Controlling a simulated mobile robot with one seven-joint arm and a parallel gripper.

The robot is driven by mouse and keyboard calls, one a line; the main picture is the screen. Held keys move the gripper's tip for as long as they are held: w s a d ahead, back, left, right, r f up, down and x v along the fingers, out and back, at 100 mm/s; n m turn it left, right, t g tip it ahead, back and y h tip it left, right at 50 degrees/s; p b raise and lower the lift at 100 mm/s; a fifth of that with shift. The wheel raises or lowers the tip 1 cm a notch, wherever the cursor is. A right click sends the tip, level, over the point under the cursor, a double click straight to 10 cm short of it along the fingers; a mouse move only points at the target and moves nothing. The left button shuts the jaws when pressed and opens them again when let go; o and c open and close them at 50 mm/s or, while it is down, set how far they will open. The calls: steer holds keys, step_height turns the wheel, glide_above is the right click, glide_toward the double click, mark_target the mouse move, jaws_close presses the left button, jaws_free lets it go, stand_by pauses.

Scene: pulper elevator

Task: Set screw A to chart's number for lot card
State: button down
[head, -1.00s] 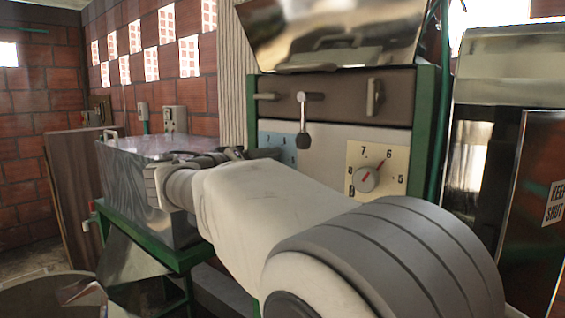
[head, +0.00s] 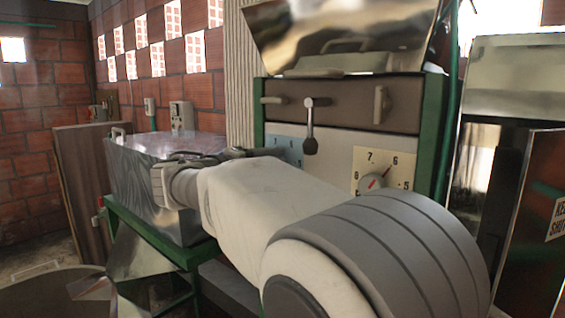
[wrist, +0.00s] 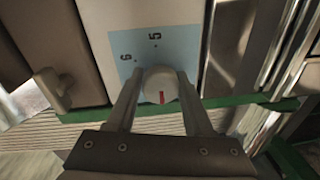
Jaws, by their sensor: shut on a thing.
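A round white knob (wrist: 160,85) with a red mark sits on a blue dial plate (wrist: 178,48) in the wrist view. The numbers 5 and 6 show beyond it; the red mark is on the side towards my gripper, away from them. My gripper (wrist: 160,76) is shut on this knob, one finger on each side. In the head view the blue plate (head: 290,147) is partly hidden by my arm. A cream dial plate (head: 402,158) to its right has another knob (head: 370,182), its red pointer towards 6. I cannot tell which is screw A. No chart or lot card is legible.
A dark-knobbed lever (head: 310,128) hangs above and between the dials. A shiny metal hopper (head: 345,35) tops the machine. A metal box (head: 150,180) stands on a green frame at left; a tall metal cabinet (head: 510,80) stands at right.

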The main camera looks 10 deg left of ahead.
steer(key=shift+f, duration=0.15)
steer(key=shift+c, duration=1.6)
jaws_free()
steer(key=b+v, duration=0.2)
steer(key=v, duration=1.5)
steer(key=shift+s, duration=0.25)
steer(key=shift+a, duration=0.2)
